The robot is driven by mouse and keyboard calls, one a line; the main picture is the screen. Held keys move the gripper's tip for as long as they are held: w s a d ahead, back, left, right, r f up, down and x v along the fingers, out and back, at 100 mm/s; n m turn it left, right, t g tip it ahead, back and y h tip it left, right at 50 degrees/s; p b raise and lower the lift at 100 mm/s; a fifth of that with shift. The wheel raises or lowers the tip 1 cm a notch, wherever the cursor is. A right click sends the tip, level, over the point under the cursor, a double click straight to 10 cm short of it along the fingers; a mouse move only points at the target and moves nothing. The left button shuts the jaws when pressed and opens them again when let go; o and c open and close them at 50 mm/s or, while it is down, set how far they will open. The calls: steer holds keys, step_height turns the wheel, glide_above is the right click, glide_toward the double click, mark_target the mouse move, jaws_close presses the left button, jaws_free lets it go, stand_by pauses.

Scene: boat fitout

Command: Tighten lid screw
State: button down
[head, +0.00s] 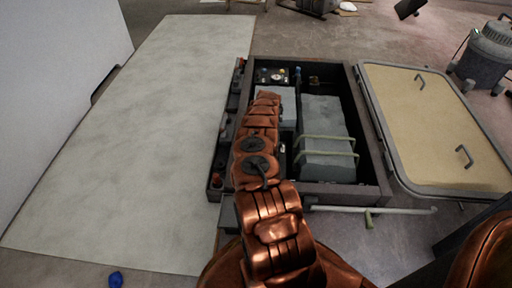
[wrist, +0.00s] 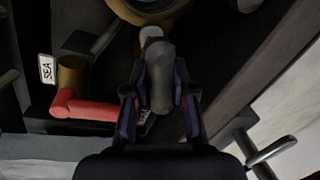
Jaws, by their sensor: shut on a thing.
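My gripper (wrist: 160,104) is in the lower middle of the wrist view, its two dark, blue-edged fingers closed on a grey rounded piece (wrist: 159,72). The piece has a paler end pointing up the picture. I cannot tell whether it is the lid screw or a tool. Just beyond it is the lower edge of a round brass-coloured part (wrist: 150,12), cut off by the frame. In the head view my copper arm reaches into the far left of a dark open compartment (head: 374,165), and its own links hide the gripper and the screw.
Left in the wrist view are a red valve handle (wrist: 85,108) on a brass body and a "SEA" label (wrist: 46,69). Grey boxes (head: 322,115) fill much of the compartment. A tan hatch cover (head: 425,115) lies open right; a bare pale panel (head: 135,130) lies left.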

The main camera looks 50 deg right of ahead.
steer(key=m, duration=0.2)
steer(key=m+p, duration=0.1)
steer(key=m, duration=0.1)
steer(key=shift+m+t+h, duration=0.3)
steer(key=shift+m, duration=0.1)
stand_by(0.5)
steer(key=c, duration=0.9)
jaws_free()
steer(key=shift+c, duration=0.2)
step_height(320, 180, up, 12)
steer(key=s+d, duration=0.1)
steer(key=s, duration=0.1)
steer(key=shift+d, duration=0.2)
steer(key=shift+f, duration=0.1)
